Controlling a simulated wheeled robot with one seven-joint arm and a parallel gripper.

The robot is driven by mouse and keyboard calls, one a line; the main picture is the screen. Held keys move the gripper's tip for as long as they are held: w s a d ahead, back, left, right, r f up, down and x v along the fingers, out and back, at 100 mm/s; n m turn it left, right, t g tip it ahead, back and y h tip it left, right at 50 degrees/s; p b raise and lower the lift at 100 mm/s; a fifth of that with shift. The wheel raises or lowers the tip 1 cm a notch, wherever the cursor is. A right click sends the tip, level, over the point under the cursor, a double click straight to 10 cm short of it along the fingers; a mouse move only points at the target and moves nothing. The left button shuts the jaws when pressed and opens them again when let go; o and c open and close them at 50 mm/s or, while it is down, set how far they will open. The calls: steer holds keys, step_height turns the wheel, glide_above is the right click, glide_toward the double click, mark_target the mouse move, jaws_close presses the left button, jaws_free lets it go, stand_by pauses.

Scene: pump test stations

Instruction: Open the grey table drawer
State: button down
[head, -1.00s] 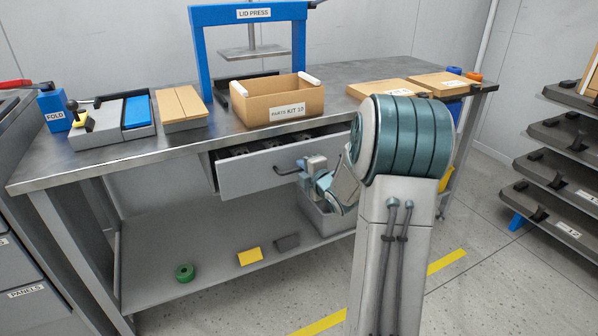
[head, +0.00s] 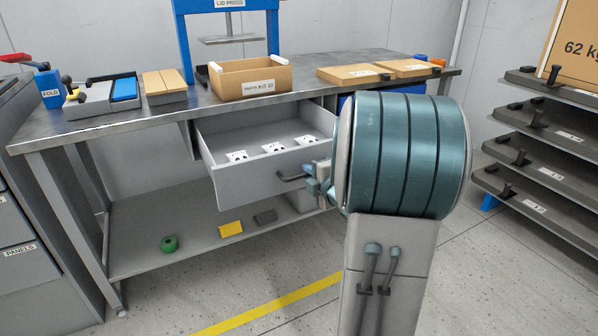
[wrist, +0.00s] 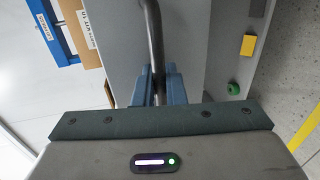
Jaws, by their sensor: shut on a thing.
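The grey table drawer (head: 250,183) is pulled well out from under the metal workbench in the head view. Several white labelled patches with black dots show on its floor. Its dark bar handle (head: 292,177) is on the front face, and the handle also shows in the wrist view (wrist: 154,40). My gripper (wrist: 158,84) is shut on the handle, with its blue fingers on either side of the bar. In the head view my gripper (head: 317,180) is partly hidden behind my arm.
On the workbench (head: 60,135) stand a cardboard parts kit box (head: 250,80), a blue lid press (head: 181,45) and flat boxes (head: 350,74). A lower shelf (head: 140,235) holds green tape (head: 169,243) and a yellow block (head: 231,229). A dark rack (head: 540,150) stands right. Floor in front is clear.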

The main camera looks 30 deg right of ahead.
steer(key=shift+v, duration=0.9)
steer(key=shift+d+f, duration=0.1)
steer(key=shift+f, duration=0.1)
steer(key=c, duration=1.6)
jaws_free()
steer(key=shift+o, duration=0.2)
steer(key=p+v, duration=0.1)
steer(key=v, duration=1.2)
steer(key=shift+s+p, duration=0.35)
